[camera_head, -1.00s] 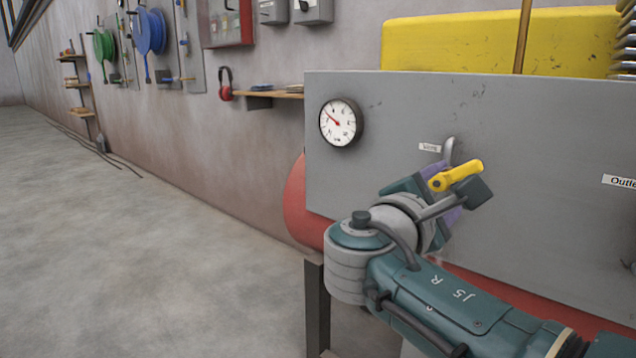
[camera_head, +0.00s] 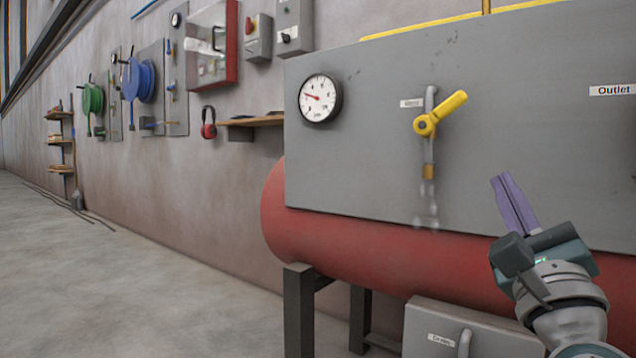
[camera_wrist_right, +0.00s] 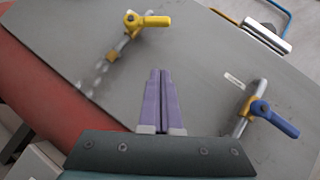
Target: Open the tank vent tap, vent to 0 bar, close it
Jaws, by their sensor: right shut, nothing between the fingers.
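The vent tap's yellow lever (camera_head: 441,112) is on the grey panel beside the Vent label (camera_head: 412,103). The lever slants up to the right, across its vertical pipe. Pale puffs (camera_head: 427,211) come out below the brass outlet (camera_head: 429,172). The round gauge (camera_head: 320,98) left of the tap has a red needle pointing left and slightly up; its numbers are too small to read. My right gripper (camera_head: 502,182) is shut and empty, below and right of the tap, apart from it. The right wrist view also shows the yellow lever (camera_wrist_right: 147,20) ahead. My left gripper is not in view.
The red tank (camera_head: 330,222) lies under the panel on dark legs. In the right wrist view a blue-handled tap (camera_wrist_right: 275,119) is on the panel at the right. A lower box with a Drain label (camera_head: 440,339) stands below the tank. Open floor is at the left.

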